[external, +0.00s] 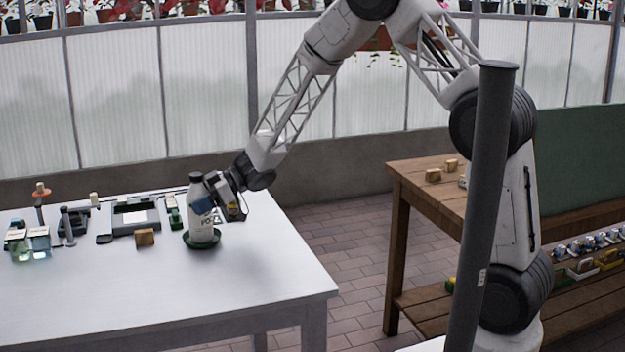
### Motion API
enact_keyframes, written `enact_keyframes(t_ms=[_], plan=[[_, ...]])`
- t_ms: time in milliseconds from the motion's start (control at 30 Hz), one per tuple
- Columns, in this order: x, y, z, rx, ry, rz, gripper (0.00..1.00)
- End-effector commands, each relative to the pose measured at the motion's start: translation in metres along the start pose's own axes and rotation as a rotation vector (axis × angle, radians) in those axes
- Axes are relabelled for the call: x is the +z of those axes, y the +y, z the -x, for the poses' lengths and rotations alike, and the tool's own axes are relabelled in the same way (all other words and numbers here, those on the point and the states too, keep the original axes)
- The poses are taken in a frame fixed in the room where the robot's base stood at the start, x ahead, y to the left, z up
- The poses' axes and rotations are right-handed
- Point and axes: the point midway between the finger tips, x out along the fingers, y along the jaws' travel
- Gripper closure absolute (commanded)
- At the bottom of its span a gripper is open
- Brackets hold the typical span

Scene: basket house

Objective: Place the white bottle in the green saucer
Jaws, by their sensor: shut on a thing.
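The white bottle (203,229) with a dark cap stands upright at the right part of the white table. The green saucer (189,242) is directly under it, and the bottle's base appears to be within the saucer's rim. Whether the base rests on the saucer or hovers just above it, I cannot tell. My gripper (208,205) comes in from the right and is shut on the upper body of the bottle. The gripper hides part of the bottle's right side.
On the white table (150,290), a wooden block (145,237), a dark tray (136,217) and glass containers (30,244) stand left of the bottle. The table's front is clear. A wooden bench (420,170) stands at right, and a grey post (484,200) is in the foreground.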

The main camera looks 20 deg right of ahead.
Motion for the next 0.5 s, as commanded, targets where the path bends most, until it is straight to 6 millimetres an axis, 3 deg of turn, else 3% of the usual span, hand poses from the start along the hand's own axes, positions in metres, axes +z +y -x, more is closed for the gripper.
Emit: enact_keyframes(t_ms=[500], plan=[[0.0062, 0.0003, -0.0028, 0.001, 0.001, 0.000, 0.71]])
